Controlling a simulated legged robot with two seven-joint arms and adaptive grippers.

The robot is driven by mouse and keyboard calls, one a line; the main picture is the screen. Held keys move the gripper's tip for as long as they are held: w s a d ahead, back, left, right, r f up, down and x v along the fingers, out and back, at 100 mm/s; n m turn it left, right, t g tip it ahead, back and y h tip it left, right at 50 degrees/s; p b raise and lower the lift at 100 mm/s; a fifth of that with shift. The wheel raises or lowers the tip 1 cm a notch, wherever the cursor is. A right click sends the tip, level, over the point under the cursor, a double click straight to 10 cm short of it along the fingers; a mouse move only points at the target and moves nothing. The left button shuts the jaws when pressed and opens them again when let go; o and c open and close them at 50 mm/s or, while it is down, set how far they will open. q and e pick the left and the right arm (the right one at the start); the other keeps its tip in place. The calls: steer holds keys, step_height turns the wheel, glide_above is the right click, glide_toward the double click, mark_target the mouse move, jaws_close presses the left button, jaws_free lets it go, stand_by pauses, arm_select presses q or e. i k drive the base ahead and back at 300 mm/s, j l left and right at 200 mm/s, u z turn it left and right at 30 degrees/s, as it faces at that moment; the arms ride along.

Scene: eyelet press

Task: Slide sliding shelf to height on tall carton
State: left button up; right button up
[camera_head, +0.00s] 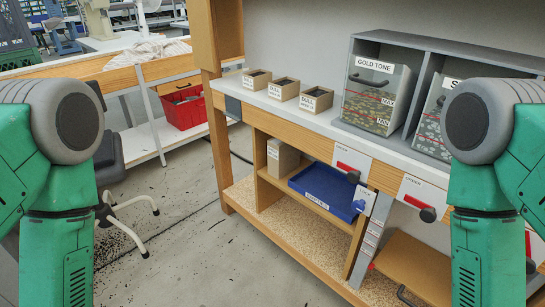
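Under the bench is a wooden compartment with a shelf board (305,203) at mid height, which looks like the sliding shelf. A grey upright strip (371,240) with several labels is on the post right of the shelf. My green arms come in at the left and right edges. Neither gripper is in the frame.
The bench top (330,125) holds three small open boxes, one of them a carton (285,88), and a clear-fronted bin (375,92) marked GOLD TONE. A speckled lower board (290,235) runs below.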

mark_target(419, 268)
steer(key=z, duration=1.45)
steer(key=i+j+z, duration=0.1)
steer(key=i+z, duration=0.2)
steer(key=i+j+z, duration=0.1)
steer(key=z, duration=0.2)
steer(key=i+j, duration=0.05)
steer(key=i, duration=0.05)
